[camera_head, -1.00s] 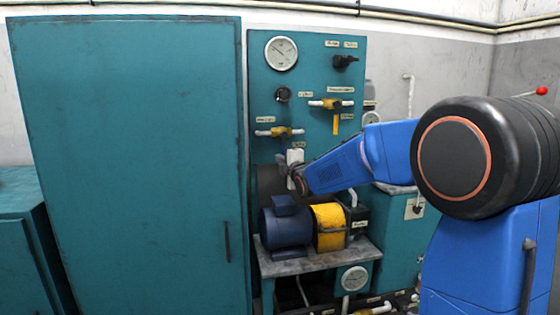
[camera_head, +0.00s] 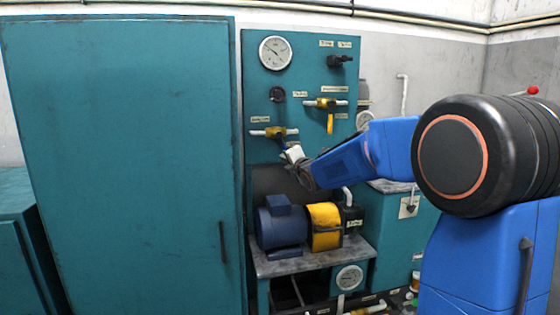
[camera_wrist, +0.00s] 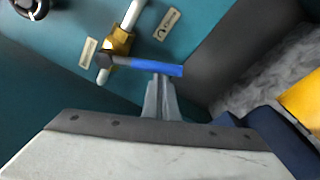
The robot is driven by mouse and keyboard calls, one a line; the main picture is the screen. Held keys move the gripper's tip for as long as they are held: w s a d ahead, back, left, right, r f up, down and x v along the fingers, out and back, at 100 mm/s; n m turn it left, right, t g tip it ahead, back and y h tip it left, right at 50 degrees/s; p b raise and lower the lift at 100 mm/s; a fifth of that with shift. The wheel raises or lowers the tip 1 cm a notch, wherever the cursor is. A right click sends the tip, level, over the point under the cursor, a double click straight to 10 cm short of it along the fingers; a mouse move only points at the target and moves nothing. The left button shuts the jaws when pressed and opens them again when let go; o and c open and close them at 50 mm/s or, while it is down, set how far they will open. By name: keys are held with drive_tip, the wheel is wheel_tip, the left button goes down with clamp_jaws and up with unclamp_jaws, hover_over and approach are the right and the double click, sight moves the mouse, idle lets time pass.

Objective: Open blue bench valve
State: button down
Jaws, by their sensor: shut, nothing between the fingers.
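The blue bench valve has a yellow body (camera_wrist: 119,42) on a white pipe and a blue lever (camera_wrist: 150,67) reaching right from it in the wrist view. In the head view its yellow body (camera_head: 275,132) sits on the teal panel, above the blue motor. The lever is mostly hidden there by my gripper. My gripper (camera_wrist: 160,80) is shut and empty, with its narrow fingertips at the lower edge of the blue lever. Whether they touch it, I cannot tell. In the head view my gripper (camera_head: 287,148) is tilted just below the valve.
Another valve with a yellow lever (camera_head: 330,124) hangs higher on the panel. A blue motor (camera_head: 282,222) with a yellow coupling guard (camera_head: 324,225) stands on the bench below my arm. A large teal cabinet (camera_head: 120,160) fills the left.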

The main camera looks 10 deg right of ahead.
drive_tip(key=d+r+n+h, duration=0.1)
drive_tip(key=d+r+n, duration=0.5)
drive_tip(key=r+n, duration=0.1)
drive_tip(key=shift+d+n, duration=0.2)
drive_tip(key=shift+n, duration=0.2)
idle(0.6)
drive_tip(key=shift+r, duration=0.15)
idle(0.4)
drive_tip(key=shift+d, duration=0.1)
